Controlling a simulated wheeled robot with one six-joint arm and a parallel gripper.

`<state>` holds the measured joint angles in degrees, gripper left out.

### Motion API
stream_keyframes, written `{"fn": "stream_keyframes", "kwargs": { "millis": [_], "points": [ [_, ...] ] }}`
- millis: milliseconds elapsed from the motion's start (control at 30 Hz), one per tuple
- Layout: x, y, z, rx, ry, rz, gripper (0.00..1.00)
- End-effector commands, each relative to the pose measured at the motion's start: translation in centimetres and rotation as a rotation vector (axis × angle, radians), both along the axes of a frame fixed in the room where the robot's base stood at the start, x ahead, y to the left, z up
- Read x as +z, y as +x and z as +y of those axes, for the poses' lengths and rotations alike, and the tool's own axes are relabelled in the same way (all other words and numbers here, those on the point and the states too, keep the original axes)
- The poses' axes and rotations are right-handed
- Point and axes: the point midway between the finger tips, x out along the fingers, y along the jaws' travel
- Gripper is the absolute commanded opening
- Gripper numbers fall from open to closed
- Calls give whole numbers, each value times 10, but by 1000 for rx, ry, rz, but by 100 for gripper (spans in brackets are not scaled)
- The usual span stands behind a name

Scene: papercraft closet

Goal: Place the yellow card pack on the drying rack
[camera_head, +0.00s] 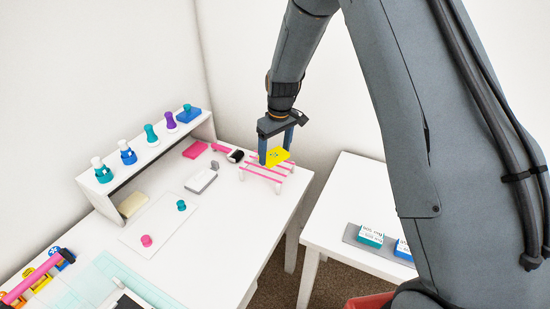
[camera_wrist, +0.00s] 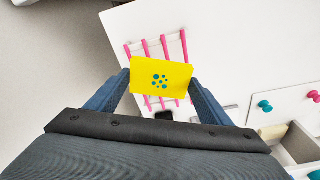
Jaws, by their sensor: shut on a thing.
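The yellow card pack (camera_head: 274,157) has teal dots on its face. My gripper (camera_head: 276,146) is shut on it, one finger at each side, and the pack also shows between the fingers in the wrist view (camera_wrist: 161,78). The drying rack (camera_head: 268,178) has pink bars and white legs and stands at the far right corner of the white table. The pack is over the rack in the head view. In the wrist view the rack (camera_wrist: 165,44) lies partly behind the pack. I cannot tell whether the pack touches the bars.
A grey-white box (camera_head: 201,181), a black item (camera_head: 235,156) and a pink block (camera_head: 195,149) lie left of the rack. A second white table (camera_head: 355,205) stands to the right, across a gap.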

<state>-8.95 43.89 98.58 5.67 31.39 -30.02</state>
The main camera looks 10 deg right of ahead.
Motion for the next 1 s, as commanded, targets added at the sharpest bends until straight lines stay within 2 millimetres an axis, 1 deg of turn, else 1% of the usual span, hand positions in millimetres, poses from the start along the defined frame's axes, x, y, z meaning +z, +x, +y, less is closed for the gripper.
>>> {"fn": "stream_keyframes", "kwargs": {
  "millis": [200,300,733,767,800,833,867,1000],
  "points": [
    [-28,0,-2,-3,1,2,51],
    [-36,0,-2,-3,0,1,51],
    [-42,1,-3,-4,0,0,51],
    [-42,0,-3,-4,0,0,79],
    [-41,0,-3,-4,0,0,85],
    [-41,0,-3,-4,0,0,90],
    [-41,0,-3,-4,0,0,92],
    [-41,0,-3,-4,0,0,92]
  ]
}}
